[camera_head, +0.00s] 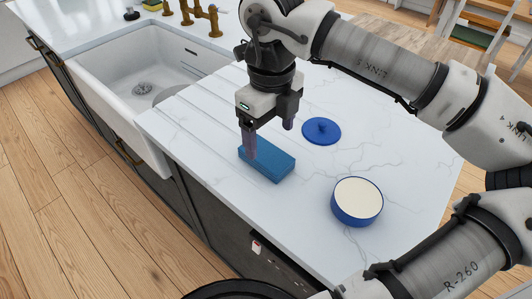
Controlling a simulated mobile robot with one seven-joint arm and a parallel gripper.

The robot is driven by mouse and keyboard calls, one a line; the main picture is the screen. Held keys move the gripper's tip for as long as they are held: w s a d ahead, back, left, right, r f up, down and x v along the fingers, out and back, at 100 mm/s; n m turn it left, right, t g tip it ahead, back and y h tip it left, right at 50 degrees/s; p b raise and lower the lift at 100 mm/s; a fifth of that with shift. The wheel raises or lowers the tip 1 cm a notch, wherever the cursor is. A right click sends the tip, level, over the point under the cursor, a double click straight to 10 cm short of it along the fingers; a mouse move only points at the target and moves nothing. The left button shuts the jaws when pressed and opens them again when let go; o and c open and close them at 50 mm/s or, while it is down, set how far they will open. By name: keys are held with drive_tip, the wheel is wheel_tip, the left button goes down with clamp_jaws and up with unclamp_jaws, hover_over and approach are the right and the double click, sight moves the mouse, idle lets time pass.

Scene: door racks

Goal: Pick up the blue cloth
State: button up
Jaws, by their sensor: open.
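A blue rectangular block (273,163), the only thing here that could be the blue cloth, lies flat on the white marble counter. My gripper (269,139) points down above it, with its fingers apart and nothing seen between them. The left finger overlaps the block's left end in the picture; the right finger shows beyond its far edge. I cannot tell whether the left finger touches the block. The finger hides a small part of the block's left end.
A round blue lid (321,131) with a knob lies behind the block. A blue pot with a cream top (357,201) stands to the right. A white sink (150,75) and brass taps (200,16) are at the left. The counter's front edge (215,188) runs close to the block.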

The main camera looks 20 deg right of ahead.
sight(273, 158)
drive_tip(key=shift+w+d+f+p, duration=0.15)
drive_tip(key=shift+f+p, duration=0.3)
drive_tip(key=shift+f, duration=1.3)
drive_tip(key=shift+s+d+f+p, duration=0.15)
drive_tip(key=shift+f+p, duration=0.3)
drive_tip(key=shift+f, duration=1.25)
drive_tip(key=shift+w, duration=0.1)
drive_tip(key=c, duration=1.1)
wheel_tip(273, 158, up, 10)
drive_tip(key=shift+r+b, duration=0.1)
drive_tip(key=shift+b, duration=0.8)
drive_tip(key=o, duration=0.5)
drive_tip(key=c, duration=0.4)
drive_tip(key=shift+o, duration=0.2)
